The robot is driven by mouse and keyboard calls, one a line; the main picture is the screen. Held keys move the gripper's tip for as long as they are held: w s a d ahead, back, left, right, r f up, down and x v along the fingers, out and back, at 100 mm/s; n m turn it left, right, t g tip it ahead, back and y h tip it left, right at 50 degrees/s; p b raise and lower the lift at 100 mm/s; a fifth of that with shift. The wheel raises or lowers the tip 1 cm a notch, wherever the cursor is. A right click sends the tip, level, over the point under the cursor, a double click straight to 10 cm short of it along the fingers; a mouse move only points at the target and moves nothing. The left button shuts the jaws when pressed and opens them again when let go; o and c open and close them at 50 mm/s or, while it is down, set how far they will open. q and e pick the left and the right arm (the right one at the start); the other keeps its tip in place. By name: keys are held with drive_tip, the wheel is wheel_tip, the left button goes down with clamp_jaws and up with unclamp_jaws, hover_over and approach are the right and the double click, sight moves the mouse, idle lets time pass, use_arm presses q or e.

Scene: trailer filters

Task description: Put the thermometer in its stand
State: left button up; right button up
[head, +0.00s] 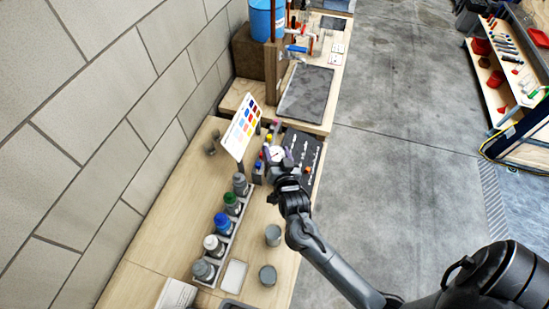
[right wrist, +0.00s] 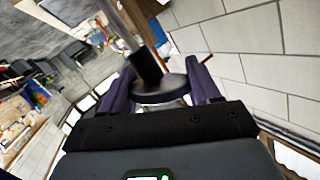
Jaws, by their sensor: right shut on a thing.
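The thermometer (head: 277,154) shows a round white dial face in the head view, at the tip of my right gripper (head: 279,165). In the right wrist view the thermometer (right wrist: 158,90) is a dark round disc with a dark collar and a thin metal stem. It sits between the purple fingers of my right gripper (right wrist: 161,70), which are shut on it. The stem runs toward the top of that view. I cannot clearly pick out the thermometer's stand; the gripper hides part of the bench there. My left gripper is not in view.
A dark panel (head: 303,150) lies beside the gripper. A colour chart (head: 241,127) leans up to its left. A rack holds several bottles (head: 222,223) along the wall side. Grey cups (head: 273,235) stand nearer on the wooden bench (head: 172,228). A grey mat (head: 306,95) lies farther back.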

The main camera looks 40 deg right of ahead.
idle(0.4)
drive_tip(key=shift+p, duration=0.3)
drive_tip(key=shift+f+b, duration=1.05)
drive_tip(key=shift+f, duration=0.55)
drive_tip(key=shift+f+b, duration=0.55)
drive_tip(key=shift+f, duration=0.35)
drive_tip(key=shift+p, duration=0.3)
idle(0.5)
